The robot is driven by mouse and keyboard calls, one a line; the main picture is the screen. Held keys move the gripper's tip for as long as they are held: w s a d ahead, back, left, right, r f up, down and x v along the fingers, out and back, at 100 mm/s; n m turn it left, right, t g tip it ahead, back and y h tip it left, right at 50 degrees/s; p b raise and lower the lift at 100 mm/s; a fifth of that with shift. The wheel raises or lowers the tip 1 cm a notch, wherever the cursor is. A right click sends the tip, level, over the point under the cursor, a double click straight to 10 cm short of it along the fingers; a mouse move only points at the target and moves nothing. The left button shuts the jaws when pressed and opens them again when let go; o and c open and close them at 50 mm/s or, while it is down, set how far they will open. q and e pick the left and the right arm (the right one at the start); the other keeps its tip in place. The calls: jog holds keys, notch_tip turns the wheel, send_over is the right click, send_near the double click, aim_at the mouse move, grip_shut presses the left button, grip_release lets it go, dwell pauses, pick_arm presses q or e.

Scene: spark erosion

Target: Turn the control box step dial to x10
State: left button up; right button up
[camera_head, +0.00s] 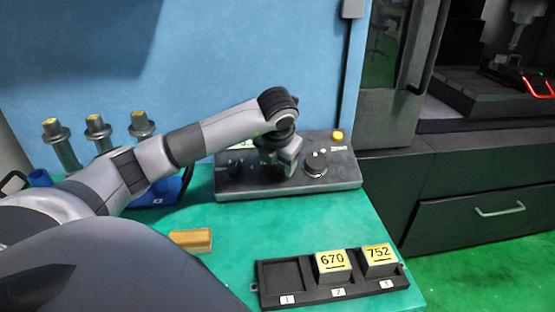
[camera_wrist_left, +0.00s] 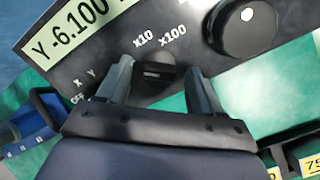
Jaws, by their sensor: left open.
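The dark control box (camera_head: 232,187) stands on the green table against the blue wall. In the left wrist view its panel (camera_wrist_left: 100,45) shows a display reading Y -6.100 and the printed marks x10 and x100. The small dark step dial (camera_wrist_left: 158,74) sits below those marks. My left gripper (camera_head: 287,165) is over the middle of the box, pointing down. In the wrist view its open fingers (camera_wrist_left: 159,72) stand on either side of the step dial, with no clear contact. The dial's pointing direction cannot be told. My right gripper is not in view.
A large round handwheel (camera_wrist_left: 243,28) is right of the fingers, and X, Y and OFF marks are left. A yellow button (camera_head: 337,135) is at the box's back right. A tray (camera_head: 282,276) with blocks 670 and 752 and a tan block (camera_head: 190,240) lie in front.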

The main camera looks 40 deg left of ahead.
pick_arm(q)
jog(key=shift+w+f, duration=0.1)
jog(key=shift+f, duration=0.1)
jog(key=c, duration=1.1)
jog(key=shift+o, duration=0.2)
jog(key=shift+a+m, duration=0.1)
jog(key=shift+m, duration=0.4)
jog(key=m+b, duration=0.1)
jog(key=m, duration=0.2)
jog(key=shift+m, duration=0.4)
jog(key=m, duration=0.5)
jog(key=shift+h, duration=0.4)
